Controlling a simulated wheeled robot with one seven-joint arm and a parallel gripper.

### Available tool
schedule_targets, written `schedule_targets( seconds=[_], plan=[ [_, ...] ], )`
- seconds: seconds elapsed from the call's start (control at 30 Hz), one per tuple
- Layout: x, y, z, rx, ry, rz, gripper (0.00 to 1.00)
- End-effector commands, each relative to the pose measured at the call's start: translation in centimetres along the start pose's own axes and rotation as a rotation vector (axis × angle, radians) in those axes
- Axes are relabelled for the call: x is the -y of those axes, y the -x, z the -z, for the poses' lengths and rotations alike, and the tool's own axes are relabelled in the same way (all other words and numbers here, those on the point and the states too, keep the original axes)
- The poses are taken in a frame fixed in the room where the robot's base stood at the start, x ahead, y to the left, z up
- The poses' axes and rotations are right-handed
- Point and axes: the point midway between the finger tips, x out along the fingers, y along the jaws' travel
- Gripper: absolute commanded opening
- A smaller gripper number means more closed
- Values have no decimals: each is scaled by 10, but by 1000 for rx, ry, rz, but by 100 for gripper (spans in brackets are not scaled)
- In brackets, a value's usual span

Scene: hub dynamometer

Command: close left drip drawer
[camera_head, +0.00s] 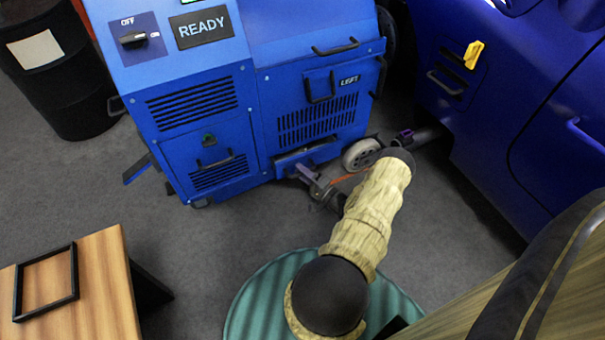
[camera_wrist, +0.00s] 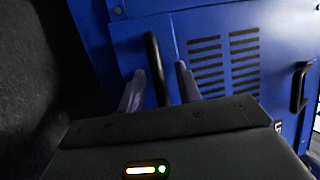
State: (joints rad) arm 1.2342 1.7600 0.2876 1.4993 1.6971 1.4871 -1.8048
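The blue machine (camera_head: 205,110) stands at the upper middle of the head view. A low drawer (camera_head: 305,153) sits at the bottom of its right front section, below a vent. How far it stands out is hard to tell. My gripper (camera_head: 298,171) is just in front of this drawer. In the wrist view my gripper (camera_wrist: 159,72) is open, its two fingers on either side of a black bar handle (camera_wrist: 151,42). The handle is on a blue front (camera_wrist: 127,37) beside the vent slots. Gaps show between handle and fingers; the handle's near end is hidden.
A wheel (camera_head: 361,154) stands right of the drawer, close to my arm. A blue vehicle (camera_head: 490,110) is at the right. A wooden table (camera_head: 105,285) is at lower left, and a black drum (camera_head: 62,85) at upper left. Grey floor (camera_head: 90,190) lies clear between.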

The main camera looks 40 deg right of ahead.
Motion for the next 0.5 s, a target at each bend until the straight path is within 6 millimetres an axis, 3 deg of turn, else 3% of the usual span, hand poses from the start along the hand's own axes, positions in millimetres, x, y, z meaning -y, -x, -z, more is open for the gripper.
schedule_targets(
  seconds=[0.1,0.27,0.5],
  plan=[
    [0,0,0,0,0,0,32],
    [0,0,0,0,0,0,1],
    [0,-1,1,0,1,0,0]
  ],
)
